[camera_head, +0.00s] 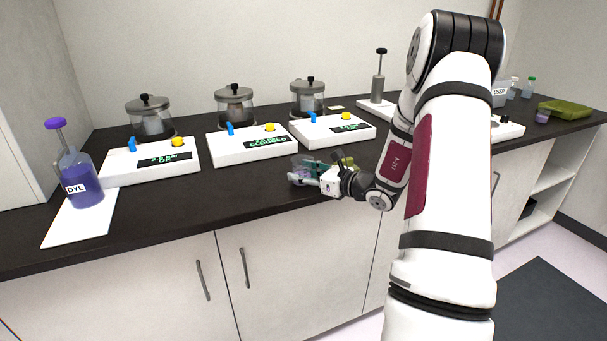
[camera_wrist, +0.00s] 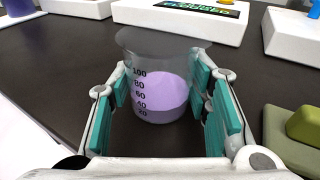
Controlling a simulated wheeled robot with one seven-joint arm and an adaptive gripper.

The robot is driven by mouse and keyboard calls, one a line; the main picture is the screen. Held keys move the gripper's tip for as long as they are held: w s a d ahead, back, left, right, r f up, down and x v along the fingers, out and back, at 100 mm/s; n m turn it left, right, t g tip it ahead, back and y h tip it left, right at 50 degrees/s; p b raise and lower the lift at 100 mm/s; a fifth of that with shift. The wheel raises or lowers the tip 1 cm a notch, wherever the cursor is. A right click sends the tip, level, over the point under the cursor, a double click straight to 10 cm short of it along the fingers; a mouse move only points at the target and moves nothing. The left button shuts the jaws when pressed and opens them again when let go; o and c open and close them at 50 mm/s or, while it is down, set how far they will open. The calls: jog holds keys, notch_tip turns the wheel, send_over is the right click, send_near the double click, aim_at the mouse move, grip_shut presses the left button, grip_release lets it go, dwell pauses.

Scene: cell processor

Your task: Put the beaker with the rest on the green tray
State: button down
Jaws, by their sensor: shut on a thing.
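The clear beaker (camera_wrist: 160,85) holds light purple liquid and has black volume marks. It stands upright between the teal finger pads of my gripper (camera_wrist: 165,112), which is shut on it. In the head view my gripper (camera_head: 303,177) is over the front part of the dark counter, and the beaker there is small and partly hidden. I cannot tell whether its base touches the counter. A green tray (camera_head: 567,107) lies at the far right end of the counter. A small cup with purple content (camera_head: 542,117) is at its left edge.
Three white machines (camera_head: 150,165) with glass pots line the counter behind my gripper. A purple dye bottle (camera_head: 82,180) stands at the left. A green object (camera_wrist: 296,135) lies close right of my gripper. A grey bin marked USED (camera_head: 499,94) is partly behind my arm.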

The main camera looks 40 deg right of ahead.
jog(key=shift+f, duration=0.15)
jog(key=c, duration=0.9)
grip_release()
jog(key=shift+o, duration=0.2)
